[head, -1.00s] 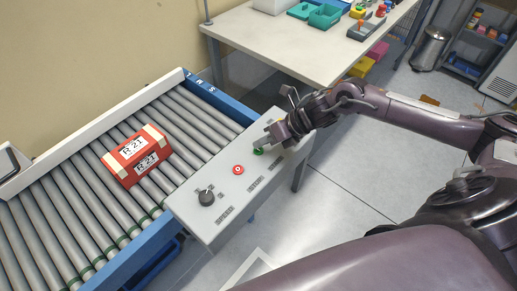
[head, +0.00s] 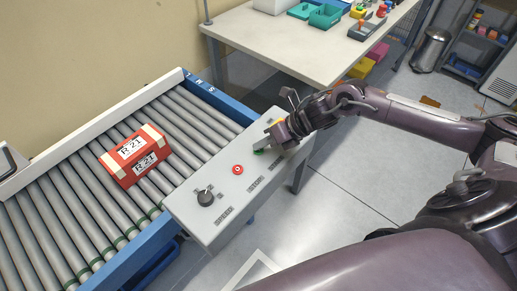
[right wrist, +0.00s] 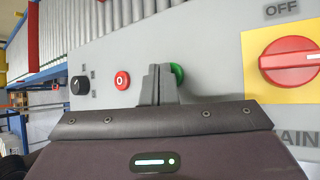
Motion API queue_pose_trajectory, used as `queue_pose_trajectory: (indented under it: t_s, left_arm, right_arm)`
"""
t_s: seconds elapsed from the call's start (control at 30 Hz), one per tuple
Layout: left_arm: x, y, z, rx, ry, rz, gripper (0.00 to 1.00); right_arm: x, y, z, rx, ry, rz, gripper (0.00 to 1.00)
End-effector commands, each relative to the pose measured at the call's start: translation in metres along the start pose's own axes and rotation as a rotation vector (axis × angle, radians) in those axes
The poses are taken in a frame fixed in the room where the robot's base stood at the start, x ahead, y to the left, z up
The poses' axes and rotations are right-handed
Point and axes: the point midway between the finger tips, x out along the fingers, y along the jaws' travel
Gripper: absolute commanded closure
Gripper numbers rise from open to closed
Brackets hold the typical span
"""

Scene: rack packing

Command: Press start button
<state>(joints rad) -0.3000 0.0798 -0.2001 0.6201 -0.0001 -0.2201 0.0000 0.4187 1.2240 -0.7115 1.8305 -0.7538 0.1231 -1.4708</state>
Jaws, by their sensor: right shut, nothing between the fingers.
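The green start button (head: 258,151) is on the grey control panel (head: 222,211) beside the roller conveyor. My right gripper (head: 262,145) is shut and empty, with its fingertips right at the green button. In the right wrist view the shut fingers (right wrist: 158,84) partly cover the green button (right wrist: 177,73). I cannot tell whether they touch it or press it in. My left gripper is not in view.
A red stop button (head: 238,169) and a black knob (head: 206,197) are on the same panel. A red-and-white box (head: 136,155) sits on the rollers. A red rotary switch (right wrist: 290,60) is close to the right gripper. A table (head: 290,45) stands behind.

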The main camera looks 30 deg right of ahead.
Motion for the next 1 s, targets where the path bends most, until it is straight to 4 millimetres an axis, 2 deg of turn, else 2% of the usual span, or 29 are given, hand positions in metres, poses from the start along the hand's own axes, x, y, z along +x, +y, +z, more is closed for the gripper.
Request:
queue_pose_trajectory:
  t_s: [0.67,1.0]
  left_arm:
    - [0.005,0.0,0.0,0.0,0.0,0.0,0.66]
    - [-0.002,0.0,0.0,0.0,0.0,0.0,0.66]
  right_arm:
    - [0.003,-0.002,-0.003,0.0,0.001,0.0,1.0]
    - [-0.007,0.005,0.005,-0.001,0.0,0.0,1.0]
